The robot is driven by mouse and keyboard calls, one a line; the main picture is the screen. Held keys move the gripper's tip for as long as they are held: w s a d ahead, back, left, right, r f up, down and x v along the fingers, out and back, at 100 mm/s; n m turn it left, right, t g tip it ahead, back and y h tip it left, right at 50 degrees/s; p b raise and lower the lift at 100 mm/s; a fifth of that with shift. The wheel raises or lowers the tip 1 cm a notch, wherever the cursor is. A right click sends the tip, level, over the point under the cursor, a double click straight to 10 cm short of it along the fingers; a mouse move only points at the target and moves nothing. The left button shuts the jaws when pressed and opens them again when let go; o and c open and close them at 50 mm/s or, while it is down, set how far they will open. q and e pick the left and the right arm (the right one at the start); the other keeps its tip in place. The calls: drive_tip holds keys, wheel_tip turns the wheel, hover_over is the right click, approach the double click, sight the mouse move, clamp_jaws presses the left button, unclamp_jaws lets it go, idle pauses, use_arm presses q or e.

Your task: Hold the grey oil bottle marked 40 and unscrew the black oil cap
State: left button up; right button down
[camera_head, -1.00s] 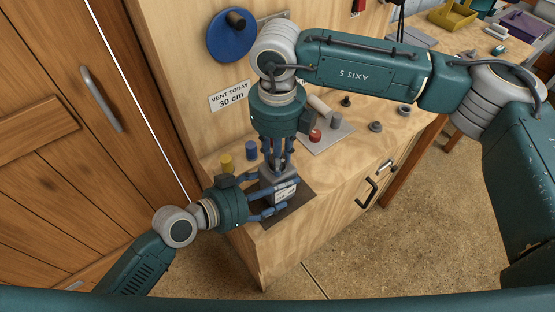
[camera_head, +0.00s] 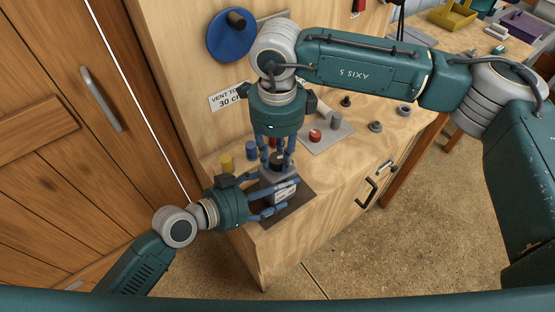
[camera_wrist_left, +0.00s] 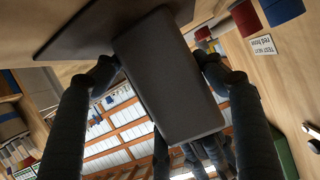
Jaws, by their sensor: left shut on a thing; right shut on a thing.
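The grey oil bottle (camera_head: 288,192) stands upright on a dark mat (camera_head: 298,208) at the bench's near corner. My left gripper (camera_head: 279,198) is shut on the bottle's body from the left. In the left wrist view the bottle (camera_wrist_left: 170,75) fills the space between the left fingers (camera_wrist_left: 160,72). The black oil cap (camera_head: 277,159) is on top of the bottle, partly hidden by fingers. My right gripper (camera_head: 276,160) points down from above, shut around the cap. I cannot tell whether the cap has lifted from the neck.
A yellow cylinder (camera_head: 226,163) and a blue cylinder (camera_head: 251,150) stand behind the left gripper. A grey plate (camera_head: 325,138) holds a red knob (camera_head: 315,135) and other small parts. A blue disc (camera_head: 231,36) is on the wall panel.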

sight(277, 158)
drive_tip(key=shift+r, duration=0.5)
idle(0.9)
drive_tip(key=shift+r, duration=0.75)
drive_tip(key=shift+r, duration=3)
use_arm(q)
drive_tip(key=o, duration=2)
drive_tip(key=shift+a, duration=0.1)
